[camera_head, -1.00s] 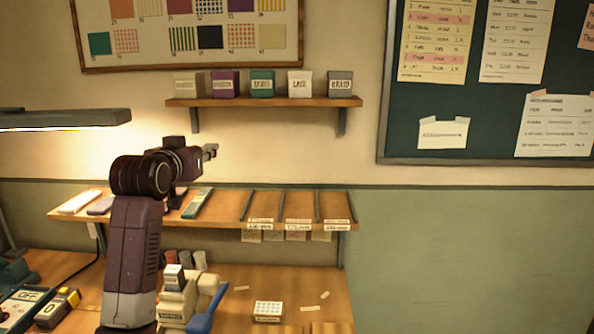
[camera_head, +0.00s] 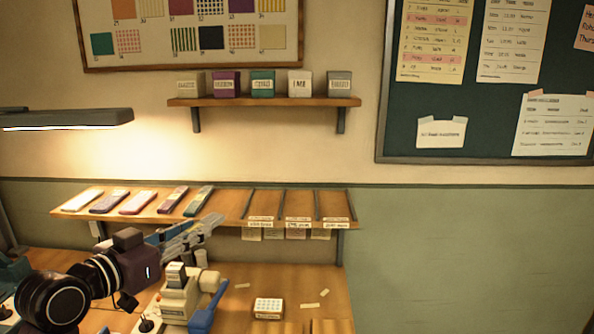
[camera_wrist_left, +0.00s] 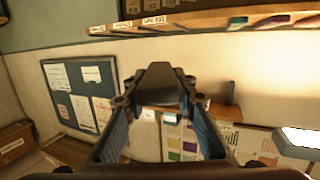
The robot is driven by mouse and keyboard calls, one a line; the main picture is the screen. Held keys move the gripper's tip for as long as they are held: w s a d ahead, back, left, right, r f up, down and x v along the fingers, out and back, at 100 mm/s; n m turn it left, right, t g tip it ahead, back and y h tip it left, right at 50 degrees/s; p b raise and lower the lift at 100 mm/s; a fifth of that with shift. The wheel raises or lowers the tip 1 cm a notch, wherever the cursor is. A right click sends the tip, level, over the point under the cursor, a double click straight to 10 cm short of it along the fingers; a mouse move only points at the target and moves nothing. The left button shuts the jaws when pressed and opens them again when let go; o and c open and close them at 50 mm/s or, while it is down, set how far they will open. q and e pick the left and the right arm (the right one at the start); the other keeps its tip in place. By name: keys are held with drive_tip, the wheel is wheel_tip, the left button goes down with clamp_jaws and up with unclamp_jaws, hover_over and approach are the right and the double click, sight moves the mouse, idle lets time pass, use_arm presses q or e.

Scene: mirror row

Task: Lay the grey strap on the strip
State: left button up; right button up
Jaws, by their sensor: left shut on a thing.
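My left gripper (camera_head: 205,228) is in front of the sloped shelf strip (camera_head: 232,206), below its row of bands, and points up and right. Several coloured bands lie on the left part of the strip, including a slate one (camera_head: 110,201) and a teal one (camera_head: 199,201). Dark dividers and labels mark empty slots at its right. My right gripper is not in view.
A beige device (camera_head: 178,297) with a blue lever stands on the bench close below the gripper. A white block (camera_head: 268,308) lies right of it. A shelf of small boxes (camera_head: 263,101) is above. A lamp (camera_head: 65,119) hangs at the left.

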use_arm(q)
drive_tip(key=s+d+f+m+g+h, duration=0.1)
drive_tip(key=s+f+m+g+h, duration=0.1)
drive_tip(key=s+f, duration=0.7)
drive_tip(key=s+d+f+m+g+h, duration=0.1)
drive_tip(key=s+f+m+g+h, duration=0.2)
drive_tip(key=s+f, duration=0.5)
drive_tip(key=shift+s+d+f+m+h, duration=0.2)
drive_tip(key=shift+s+f+m+h, duration=0.45)
drive_tip(key=shift+s, duration=2)
